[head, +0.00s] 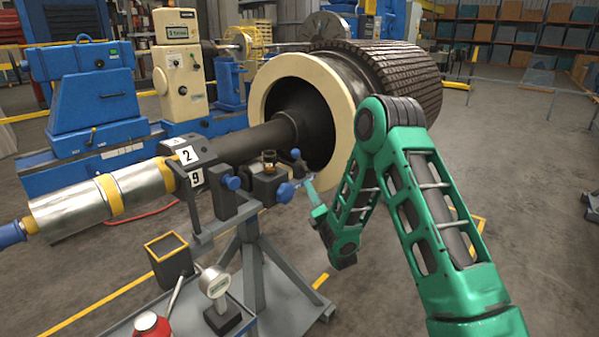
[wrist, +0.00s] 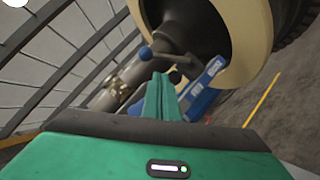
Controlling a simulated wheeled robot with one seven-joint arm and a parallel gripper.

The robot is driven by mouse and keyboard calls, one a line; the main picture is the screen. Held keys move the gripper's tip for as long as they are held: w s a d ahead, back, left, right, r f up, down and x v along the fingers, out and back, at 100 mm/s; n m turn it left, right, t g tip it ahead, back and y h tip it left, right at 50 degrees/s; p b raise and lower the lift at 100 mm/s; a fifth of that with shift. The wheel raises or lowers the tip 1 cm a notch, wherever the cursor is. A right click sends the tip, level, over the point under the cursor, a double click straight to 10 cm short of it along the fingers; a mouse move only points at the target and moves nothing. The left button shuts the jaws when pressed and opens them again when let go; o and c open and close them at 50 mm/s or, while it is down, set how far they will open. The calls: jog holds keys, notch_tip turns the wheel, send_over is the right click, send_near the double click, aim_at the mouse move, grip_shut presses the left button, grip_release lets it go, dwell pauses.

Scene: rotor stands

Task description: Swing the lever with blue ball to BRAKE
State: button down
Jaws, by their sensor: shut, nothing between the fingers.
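A small blue ball (head: 295,153) shows beside the dark box on the stand, in front of the rotor's cream ring. In the wrist view a blue ball (wrist: 145,53) sits at the end of a dark lever (wrist: 172,59), just beyond my fingers. My gripper (head: 309,182) is at the right of the stand, close to its blue knob (head: 285,192). In the wrist view the gripper's green fingers (wrist: 164,80) are together and empty. They look apart from the ball, though the exact gap is hard to judge. No BRAKE marking is readable.
The large rotor (head: 395,70) with its cream ring (head: 343,105) stands close behind my gripper. The grey stand (head: 252,265) carries a dial gauge (head: 214,283) and a red container (head: 151,325). Floor is open to the right.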

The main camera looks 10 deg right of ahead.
aim_at(301, 162)
dwell(0.3)
jog(key=x, duration=1)
jog(key=shift+a+r, duration=0.1)
jog(key=shift+a, duration=0.05)
